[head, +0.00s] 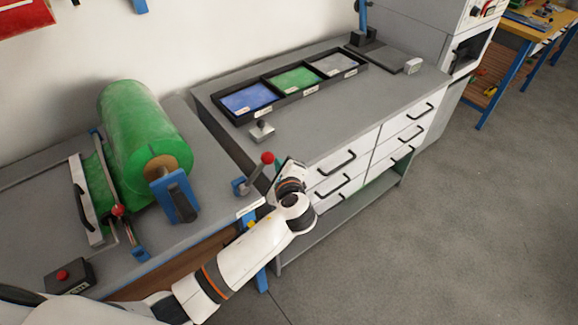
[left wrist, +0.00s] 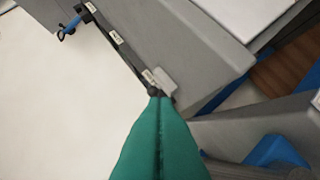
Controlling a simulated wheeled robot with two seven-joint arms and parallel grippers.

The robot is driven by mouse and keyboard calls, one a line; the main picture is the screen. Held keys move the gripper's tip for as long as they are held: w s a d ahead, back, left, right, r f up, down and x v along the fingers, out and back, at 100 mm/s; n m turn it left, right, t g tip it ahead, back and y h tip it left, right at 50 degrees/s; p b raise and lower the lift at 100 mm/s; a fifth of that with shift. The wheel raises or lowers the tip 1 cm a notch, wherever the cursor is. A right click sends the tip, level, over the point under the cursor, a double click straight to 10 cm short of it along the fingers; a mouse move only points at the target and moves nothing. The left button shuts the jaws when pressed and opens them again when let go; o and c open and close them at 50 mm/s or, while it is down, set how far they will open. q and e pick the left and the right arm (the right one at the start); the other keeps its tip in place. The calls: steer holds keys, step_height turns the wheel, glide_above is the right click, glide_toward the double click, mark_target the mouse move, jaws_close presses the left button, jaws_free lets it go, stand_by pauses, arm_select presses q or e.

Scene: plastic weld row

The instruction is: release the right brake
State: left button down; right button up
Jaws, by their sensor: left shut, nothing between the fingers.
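The brake lever with a red ball knob (head: 267,157) stands at the right front corner of the left bench. Its grey rod slants up to the right from a blue bracket (head: 240,187). My left gripper (head: 279,166) is just right of the knob, mostly hidden behind its own wrist. Whether it touches the lever I cannot tell. In the left wrist view its teal fingers (left wrist: 157,98) are pressed together with nothing between them. I cannot make out the lever there. My right gripper is not in view.
A green film roll (head: 140,130) sits on the left bench beside a second red-knobbed handle (head: 118,210). A red-button box (head: 68,277) is near its front. The drawer bench at right holds a black sample tray (head: 250,113) and a small stamp-like tool (head: 262,131).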

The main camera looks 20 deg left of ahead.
mark_target(271, 161)
arm_select(q)
steer(key=shift+s+a+r, duration=0.1)
steer(key=shift+a, duration=0.05)
steer(key=shift+s+a+r+n+t, duration=0.2)
steer(key=shift+s+r+n+t, duration=0.1)
steer(key=shift+r+n, duration=0.15)
stand_by(0.5)
steer(key=shift+s+a+r+n+t+b, duration=0.45)
steer(key=shift+s+r+n+t+b, duration=0.05)
steer(key=shift+r+n+b, duration=0.2)
steer(key=s+a+r+n+t+b, duration=0.3)
steer(key=n+b, duration=0.3)
steer(key=b, duration=0.3)
steer(key=shift+s+a+t+y, duration=0.3)
steer(key=shift+s, duration=0.6)
